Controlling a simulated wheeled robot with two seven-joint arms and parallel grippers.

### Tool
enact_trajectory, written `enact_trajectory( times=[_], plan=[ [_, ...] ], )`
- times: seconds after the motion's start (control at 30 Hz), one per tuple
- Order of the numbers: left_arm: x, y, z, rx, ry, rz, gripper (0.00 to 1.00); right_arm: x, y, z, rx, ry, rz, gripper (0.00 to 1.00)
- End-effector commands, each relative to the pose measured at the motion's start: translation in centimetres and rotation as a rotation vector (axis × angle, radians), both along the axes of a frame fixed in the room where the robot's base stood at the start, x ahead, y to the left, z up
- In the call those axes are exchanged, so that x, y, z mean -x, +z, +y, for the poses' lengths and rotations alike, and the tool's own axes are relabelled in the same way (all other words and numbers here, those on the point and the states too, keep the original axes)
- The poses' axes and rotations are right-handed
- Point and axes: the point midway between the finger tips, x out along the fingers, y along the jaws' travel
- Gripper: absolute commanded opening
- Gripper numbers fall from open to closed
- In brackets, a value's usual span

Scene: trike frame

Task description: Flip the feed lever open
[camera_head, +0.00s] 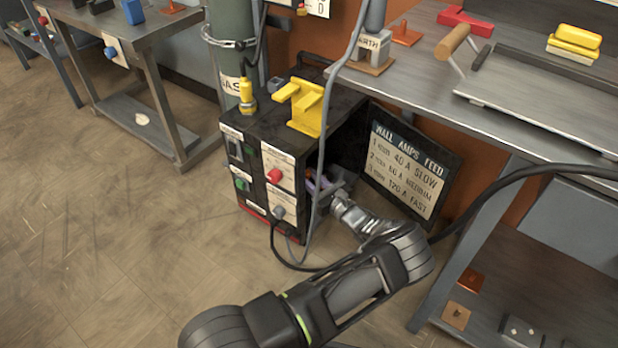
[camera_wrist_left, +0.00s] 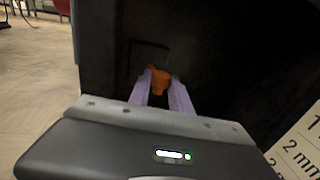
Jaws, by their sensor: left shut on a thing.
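The black welding machine (camera_head: 253,160) stands on the floor with its side door (camera_head: 405,165) swung open. In the left wrist view, an orange lever piece (camera_wrist_left: 160,78) stands out from the dark inside of the machine. My left gripper (camera_wrist_left: 158,92) has its two pale purple fingers shut on this lever, one on each side. In the head view, my left gripper (camera_head: 318,185) reaches into the machine's open side, and the lever is hidden there. The lever's base and exact angle are hard to tell in the dark. My right gripper is in neither view.
The door carries a wall, amps and feed chart and stands just right of my arm. A grey cable (camera_head: 325,130) hangs in front of the opening. A workbench (camera_head: 480,115) overhangs at right, with a thick black cable (camera_head: 520,172) below. Open floor lies at left.

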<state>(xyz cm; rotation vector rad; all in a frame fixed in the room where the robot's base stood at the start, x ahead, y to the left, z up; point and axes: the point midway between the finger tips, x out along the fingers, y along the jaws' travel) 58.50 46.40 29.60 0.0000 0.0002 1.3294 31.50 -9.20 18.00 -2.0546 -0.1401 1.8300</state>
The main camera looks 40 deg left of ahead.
Motion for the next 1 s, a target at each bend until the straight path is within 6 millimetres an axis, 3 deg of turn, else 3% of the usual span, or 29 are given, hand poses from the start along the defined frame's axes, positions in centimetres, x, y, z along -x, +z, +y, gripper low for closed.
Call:
enact_trajectory(
  times=[0.7,0.87,1.0],
  plan=[
    [-0.1,0.1,-0.1,0.004,-0.002,0.000,0.00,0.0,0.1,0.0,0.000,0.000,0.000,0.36],
    [0.0,1.1,0.1,0.050,0.000,-0.001,0.00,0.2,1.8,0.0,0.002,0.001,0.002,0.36],
    [0.0,2.4,0.2,0.143,0.001,-0.005,0.00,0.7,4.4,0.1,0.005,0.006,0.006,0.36]
  ],
)
